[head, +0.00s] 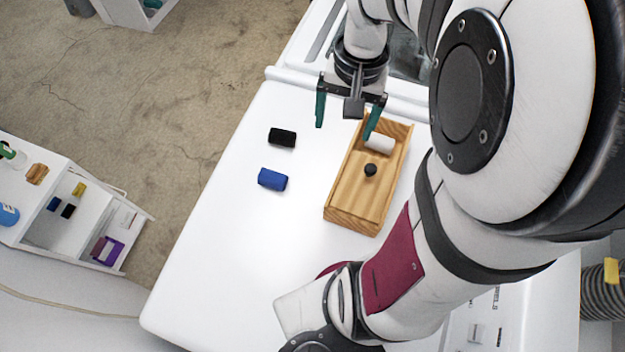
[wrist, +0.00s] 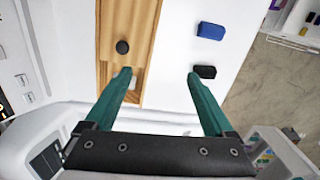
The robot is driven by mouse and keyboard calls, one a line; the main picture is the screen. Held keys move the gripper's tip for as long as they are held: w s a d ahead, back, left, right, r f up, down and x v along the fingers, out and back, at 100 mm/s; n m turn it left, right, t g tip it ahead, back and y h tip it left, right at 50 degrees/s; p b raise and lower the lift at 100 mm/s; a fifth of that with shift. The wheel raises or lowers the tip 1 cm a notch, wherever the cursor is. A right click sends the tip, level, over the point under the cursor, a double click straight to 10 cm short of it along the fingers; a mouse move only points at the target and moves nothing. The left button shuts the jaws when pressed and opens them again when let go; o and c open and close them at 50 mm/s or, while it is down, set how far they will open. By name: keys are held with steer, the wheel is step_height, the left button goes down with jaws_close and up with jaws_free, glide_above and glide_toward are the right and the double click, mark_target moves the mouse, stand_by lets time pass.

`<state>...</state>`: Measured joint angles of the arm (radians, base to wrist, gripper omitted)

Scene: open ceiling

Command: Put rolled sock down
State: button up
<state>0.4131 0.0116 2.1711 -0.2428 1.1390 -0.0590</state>
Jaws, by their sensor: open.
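A white roll (head: 380,143), like a rolled sock, lies in the uncovered end of a wooden box (head: 352,219). A black roll (head: 282,137) and a blue roll (head: 273,180) lie on the white table left of the box. They also show in the wrist view, black (wrist: 205,72) and blue (wrist: 211,31). My gripper (head: 345,131) is open and empty, with green fingers spread above the table. One finger is over the box's open end beside the white roll; the other is on the table side, left of the box. In the wrist view my gripper (wrist: 158,75) partly hides the box's open end.
The box has a wooden lid with a black knob (head: 370,170). The white table (head: 225,240) is clear in front of the blue roll. A shelf unit (head: 75,215) with small items stands at the left, across a bare floor.

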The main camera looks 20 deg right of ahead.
steer(key=s+a+r+n+y, duration=0.1)
steer(key=s+a+r+n, duration=0.1)
steer(key=s+a, duration=1.1)
steer(key=shift+a, duration=0.25)
